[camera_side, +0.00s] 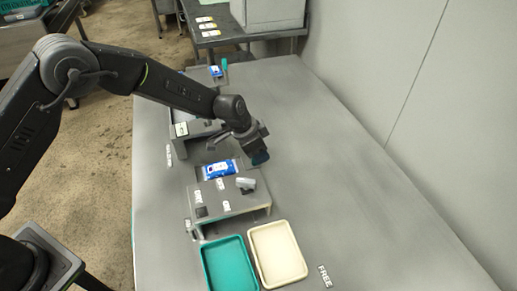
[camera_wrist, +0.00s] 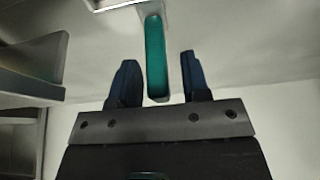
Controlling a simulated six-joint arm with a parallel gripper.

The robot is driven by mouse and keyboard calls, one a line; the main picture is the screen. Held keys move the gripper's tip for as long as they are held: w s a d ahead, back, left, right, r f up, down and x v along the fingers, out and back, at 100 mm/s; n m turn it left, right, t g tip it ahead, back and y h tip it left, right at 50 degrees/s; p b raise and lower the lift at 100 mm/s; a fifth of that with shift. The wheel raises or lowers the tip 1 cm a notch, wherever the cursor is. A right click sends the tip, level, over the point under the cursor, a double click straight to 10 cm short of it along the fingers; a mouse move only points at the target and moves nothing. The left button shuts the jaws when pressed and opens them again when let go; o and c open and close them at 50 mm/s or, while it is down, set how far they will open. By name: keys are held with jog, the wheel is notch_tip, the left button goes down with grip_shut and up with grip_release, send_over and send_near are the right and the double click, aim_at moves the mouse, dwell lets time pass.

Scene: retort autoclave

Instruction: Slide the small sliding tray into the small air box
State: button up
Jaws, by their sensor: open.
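My gripper (camera_side: 257,146) is open, low over the table behind the nearest grey box. In the wrist view, its two dark blue fingers (camera_wrist: 156,78) stand apart, one on each side of a teal bar (camera_wrist: 155,50). The bar looks like a handle. Its upper end meets a pale grey part (camera_wrist: 152,8) that may be the small sliding tray; most of that part is cut off. I see no finger touching the bar. A grey box (camera_side: 187,128) stands behind my wrist, partly hidden; I cannot tell which box is the small air box.
The nearest grey box (camera_side: 243,205) carries a blue-and-white pack (camera_side: 220,169) and a small pale object (camera_side: 245,183). A teal tray (camera_side: 230,264) and a cream tray (camera_side: 278,254) lie in front of it.

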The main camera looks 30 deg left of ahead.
grip_shut()
dwell(0.3)
jog(key=s+d, duration=0.3)
grip_release()
dwell(0.6)
jog(key=shift+s, duration=0.1)
